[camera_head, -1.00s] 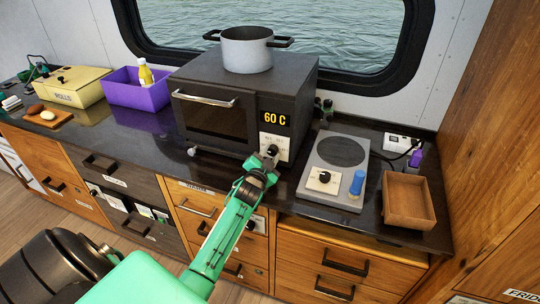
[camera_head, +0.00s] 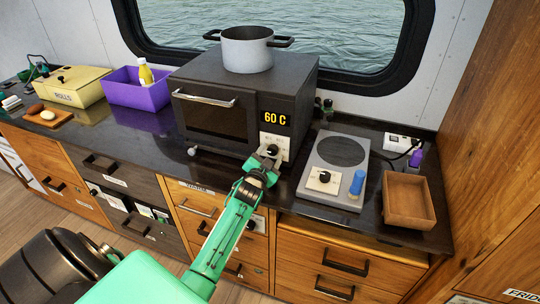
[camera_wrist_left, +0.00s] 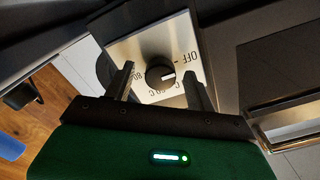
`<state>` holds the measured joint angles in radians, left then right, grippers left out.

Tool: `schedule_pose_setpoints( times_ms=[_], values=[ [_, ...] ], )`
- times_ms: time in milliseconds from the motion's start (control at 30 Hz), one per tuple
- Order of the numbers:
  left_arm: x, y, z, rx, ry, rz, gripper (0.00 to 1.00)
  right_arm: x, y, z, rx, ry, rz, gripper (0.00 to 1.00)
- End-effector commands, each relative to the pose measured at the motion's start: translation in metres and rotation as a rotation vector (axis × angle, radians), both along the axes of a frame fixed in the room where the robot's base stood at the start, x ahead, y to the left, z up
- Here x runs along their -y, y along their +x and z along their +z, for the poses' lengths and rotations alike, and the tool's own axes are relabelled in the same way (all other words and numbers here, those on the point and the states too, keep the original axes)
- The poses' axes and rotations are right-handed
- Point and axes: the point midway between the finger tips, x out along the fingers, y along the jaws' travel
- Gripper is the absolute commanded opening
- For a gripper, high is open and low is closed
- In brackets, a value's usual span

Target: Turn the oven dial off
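The oven (camera_head: 215,108) is a dark box on the counter with a lit "60 C" display. Its round black dial (camera_head: 272,150) sits on a pale plate at the front right. In the left wrist view, the dial (camera_wrist_left: 160,75) has a white mark pointing right, and the plate (camera_wrist_left: 150,42) carries OFF and temperature markings. My left gripper (camera_head: 265,162) is in front of the dial. In the wrist view its fingers (camera_wrist_left: 159,76) are apart, one on each side of the dial, with visible gaps. The left gripper is open and empty. My right gripper is not in view.
A grey pot (camera_head: 247,50) stands on the oven. To the right are a hotplate (camera_head: 323,190) with its own knob and a brown tray (camera_head: 408,200). A purple bin (camera_head: 130,92) and a yellow box (camera_head: 72,88) stand to the left.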

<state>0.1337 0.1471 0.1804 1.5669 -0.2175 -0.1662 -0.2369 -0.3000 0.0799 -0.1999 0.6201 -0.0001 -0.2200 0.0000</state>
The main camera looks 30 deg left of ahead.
Motion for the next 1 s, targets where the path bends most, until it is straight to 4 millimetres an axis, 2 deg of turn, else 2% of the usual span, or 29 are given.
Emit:
schedule_pose_setpoints(
  times_ms=[233,367,467,1000],
  values=[
    [0.000,0.000,0.001,0.002,0.001,0.000,0.56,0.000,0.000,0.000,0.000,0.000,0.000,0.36],
    [0.002,-0.008,-0.001,0.002,0.002,0.000,0.56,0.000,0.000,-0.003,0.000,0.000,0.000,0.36],
    [0.005,-0.020,-0.002,0.002,0.002,0.000,0.56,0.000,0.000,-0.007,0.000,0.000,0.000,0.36],
    [0.028,-0.115,-0.002,0.000,0.000,0.000,0.56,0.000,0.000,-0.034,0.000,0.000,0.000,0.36]
  ],
)
